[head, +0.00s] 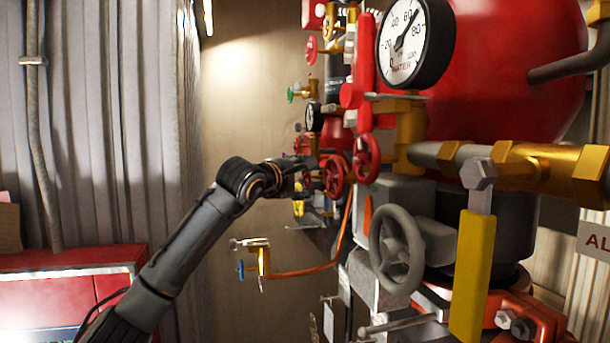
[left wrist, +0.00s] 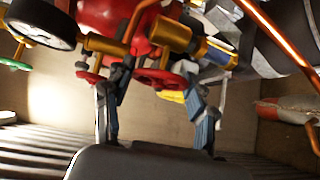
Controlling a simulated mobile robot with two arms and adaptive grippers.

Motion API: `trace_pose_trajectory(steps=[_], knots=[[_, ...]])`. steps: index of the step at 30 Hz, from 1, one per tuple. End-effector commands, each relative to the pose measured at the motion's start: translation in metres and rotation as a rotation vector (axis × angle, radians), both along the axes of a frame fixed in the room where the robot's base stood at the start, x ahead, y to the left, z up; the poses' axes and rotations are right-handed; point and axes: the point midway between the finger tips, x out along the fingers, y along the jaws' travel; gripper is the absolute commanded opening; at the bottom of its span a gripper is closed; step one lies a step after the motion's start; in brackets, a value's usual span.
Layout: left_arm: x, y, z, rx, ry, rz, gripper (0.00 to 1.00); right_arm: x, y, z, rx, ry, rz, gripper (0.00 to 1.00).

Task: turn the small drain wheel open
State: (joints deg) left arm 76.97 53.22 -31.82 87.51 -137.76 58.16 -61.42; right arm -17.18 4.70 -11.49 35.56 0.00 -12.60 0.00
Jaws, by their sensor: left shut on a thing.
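A small red handwheel (head: 333,177), which I take to be the drain wheel, is on the valve assembly in the middle of the head view. My left gripper (head: 312,168) reaches it from the left. In the left wrist view the two fingers of the left gripper (left wrist: 156,108) stand apart on either side of the red wheel (left wrist: 160,79), shut on its rim. The far contact is partly hidden in the head view. My right gripper is not in view.
Another red wheel (head: 366,157) sits close to the right. A larger grey wheel (head: 397,250) and a yellow lever (head: 472,275) are at the lower right. A pressure gauge (head: 414,42) is above. A small tap (head: 263,262) on an orange pipe hangs below my arm.

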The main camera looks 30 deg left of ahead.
Motion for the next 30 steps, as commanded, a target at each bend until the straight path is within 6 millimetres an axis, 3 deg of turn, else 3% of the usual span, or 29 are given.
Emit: trace_pose_trajectory(steps=[2,10,11,14,25,30], knots=[[0.0,0.0,0.004,-0.037,0.033,0.0,0.25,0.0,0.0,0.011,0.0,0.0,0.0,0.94],[0.0,-0.001,0.0,-0.052,0.045,0.0,0.25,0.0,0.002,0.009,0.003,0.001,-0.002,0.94],[0.0,-0.001,0.0,-0.052,0.045,0.0,0.6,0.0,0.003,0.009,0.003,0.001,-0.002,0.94],[0.0,-0.001,0.0,-0.051,0.044,0.0,0.8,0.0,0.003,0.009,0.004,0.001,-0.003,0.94],[-0.002,-0.001,0.001,-0.048,0.042,0.0,0.8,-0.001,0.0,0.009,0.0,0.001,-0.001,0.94],[-0.023,-0.001,0.004,-0.045,0.042,0.002,0.8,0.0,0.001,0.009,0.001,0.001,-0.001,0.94]])
